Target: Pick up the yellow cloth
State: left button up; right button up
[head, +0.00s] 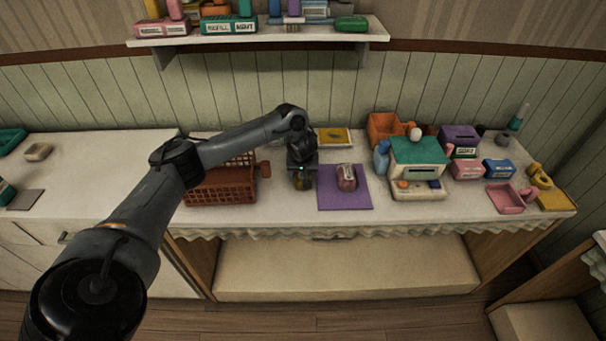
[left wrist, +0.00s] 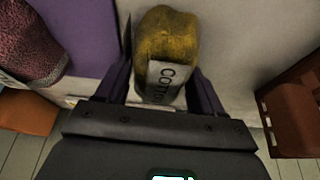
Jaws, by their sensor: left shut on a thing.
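The yellow cloth (left wrist: 168,38) is a rolled bundle with a pale printed label. It sits between the two fingers of my left gripper (left wrist: 160,88) in the left wrist view, and the gripper is shut on it. In the head view my left gripper (head: 303,182) points down at the counter between the brown basket and the purple mat. Only a small part of the yellow cloth (head: 301,184) shows there, beneath the gripper. I cannot tell whether the cloth touches the counter. My right gripper is not in view.
A pink roll (head: 347,178) stands on the purple mat (head: 344,201), close right of my gripper. The brown basket (head: 220,188) is close left. A yellow tray (head: 335,137) lies behind. Several boxes and a teal-topped machine (head: 418,151) crowd the right. The shelf (head: 260,37) hangs above.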

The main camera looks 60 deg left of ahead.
pick_arm(q)
jog(key=shift+r, duration=0.35)
jog(key=r+p, duration=0.1)
jog(key=r, duration=0.1)
jog(key=d+r+p, duration=0.1)
jog(key=r, duration=0.2)
jog(key=shift+p, duration=0.35)
jog(key=s+d+r+p, duration=0.2)
jog(key=d+r+p, duration=0.3)
jog(key=d+p, duration=0.4)
jog(key=shift+s+d+r, duration=0.25)
jog(key=shift+s+d, duration=0.1)
jog(key=shift+d, duration=0.35)
